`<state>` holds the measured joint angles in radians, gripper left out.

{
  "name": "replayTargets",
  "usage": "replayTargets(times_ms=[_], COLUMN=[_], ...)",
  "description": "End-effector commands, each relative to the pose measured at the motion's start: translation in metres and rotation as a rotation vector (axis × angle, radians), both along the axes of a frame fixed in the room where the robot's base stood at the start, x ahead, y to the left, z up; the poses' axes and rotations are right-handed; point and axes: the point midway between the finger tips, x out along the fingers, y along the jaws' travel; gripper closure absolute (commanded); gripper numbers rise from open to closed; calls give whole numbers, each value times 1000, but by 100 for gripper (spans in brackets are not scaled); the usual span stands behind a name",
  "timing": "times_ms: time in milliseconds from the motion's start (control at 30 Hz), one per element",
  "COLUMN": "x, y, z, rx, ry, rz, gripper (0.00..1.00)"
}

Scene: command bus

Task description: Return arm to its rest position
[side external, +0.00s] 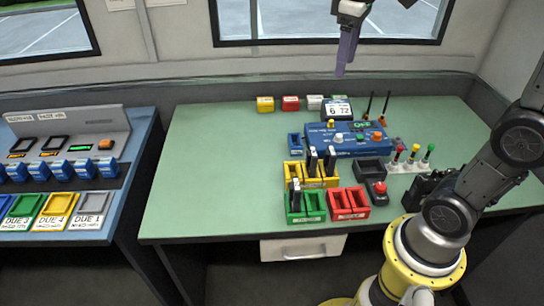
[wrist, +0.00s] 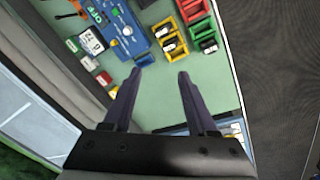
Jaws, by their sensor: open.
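My gripper (side external: 344,66) hangs high above the back of the green table (side external: 210,160), in front of the window, in the side external view. Its purple-grey fingers point down. In the wrist view my gripper (wrist: 161,73) has its two fingers well apart, with nothing between them but the table surface below. It touches nothing. My arm rises from a yellow base at the lower right, and part of it is outside the picture.
A blue radio box (side external: 345,139) with two antennas stands on the table. Yellow bins (side external: 322,181), green bins (side external: 305,214) and red bins (side external: 348,211) stand in front; black handsets fill some yellow and green ones. A blue console (side external: 90,185) is at left. The table's left part is clear.

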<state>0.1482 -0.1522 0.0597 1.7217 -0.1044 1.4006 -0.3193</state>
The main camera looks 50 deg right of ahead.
Motion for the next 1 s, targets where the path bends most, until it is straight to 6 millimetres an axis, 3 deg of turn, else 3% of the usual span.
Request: replayTargets(times_ms=[33,167,300,433,633,1000], x=[-18,-58,-98,-126,-136,-129], y=[11,32,50,61,66,67], z=[2,-4,-25,-55,-94,-92], rx=[3,23,59,102,152,168], ry=[-44,-149,-257,-339,-370,-405], rz=[9,16,7,-25,-110,-140], gripper=[42,42,42,42,42,42])
